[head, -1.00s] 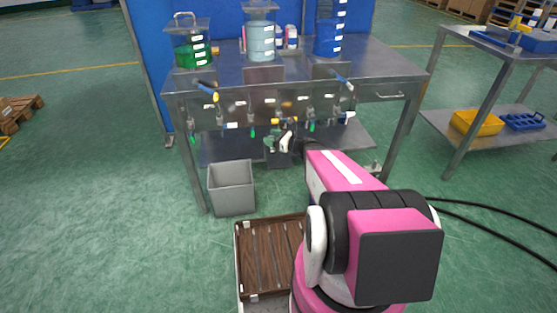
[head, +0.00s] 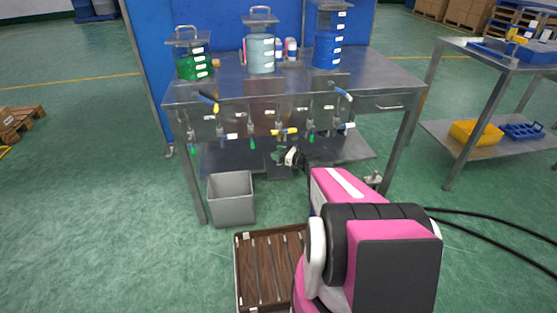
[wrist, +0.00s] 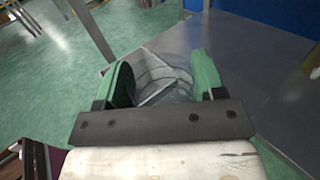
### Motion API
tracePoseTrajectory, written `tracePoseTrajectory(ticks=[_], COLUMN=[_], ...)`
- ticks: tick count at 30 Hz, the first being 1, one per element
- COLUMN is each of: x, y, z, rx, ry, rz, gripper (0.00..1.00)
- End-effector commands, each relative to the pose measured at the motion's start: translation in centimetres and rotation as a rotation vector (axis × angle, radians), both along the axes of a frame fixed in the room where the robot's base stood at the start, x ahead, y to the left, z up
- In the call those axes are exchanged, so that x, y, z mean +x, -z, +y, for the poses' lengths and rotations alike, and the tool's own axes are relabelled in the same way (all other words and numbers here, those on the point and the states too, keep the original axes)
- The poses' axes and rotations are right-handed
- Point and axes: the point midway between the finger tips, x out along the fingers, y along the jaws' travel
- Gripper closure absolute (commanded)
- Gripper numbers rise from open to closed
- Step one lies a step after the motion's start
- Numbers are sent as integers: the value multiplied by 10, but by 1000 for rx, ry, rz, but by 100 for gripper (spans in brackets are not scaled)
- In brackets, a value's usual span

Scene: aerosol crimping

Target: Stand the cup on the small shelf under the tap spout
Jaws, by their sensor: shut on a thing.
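My gripper (wrist: 163,78) has green fingers on both sides of a clear, see-through cup (wrist: 163,70) and is shut on it. In the head view my gripper (head: 284,157) is small, below the middle of the bench front, under the row of taps. The cup cannot be made out there. Several taps hang along the bench front; the middle one (head: 285,131) has a yellow handle. A small dark shelf (head: 281,173) shows just below my gripper. Whether the cup touches anything is not clear.
The steel bench (head: 385,78) carries green, pale and blue tanks. Its wide lower shelf (head: 345,151) lies behind my gripper. A grey bin (head: 231,198) stands at the front left. A side table (head: 520,62) is at the right, with open green floor between.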

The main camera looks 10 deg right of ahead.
Motion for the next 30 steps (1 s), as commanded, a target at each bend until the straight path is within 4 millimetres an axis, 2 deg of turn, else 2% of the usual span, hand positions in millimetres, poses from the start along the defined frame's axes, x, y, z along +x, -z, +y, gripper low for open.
tracePoseTrajectory(ticks=[1, 5, 13, 25, 26, 27, 28, 30], x=[6, 8, 7, 7, 6, 6, 6, 6], y=[4, 10, 44, 48, 48, 47, 47, 47], z=[-3, -5, -4, -4, -4, -4, -4, -4], rx=[0, 1, 1, 0, 0, 0, 0, 0], ry=[0, -1, 0, 0, 0, 0, 0, 0], rz=[0, 1, 1, 0, 0, 0, 0, 0], gripper=[62, 62, 62, 62, 31, 17, 11, 11])
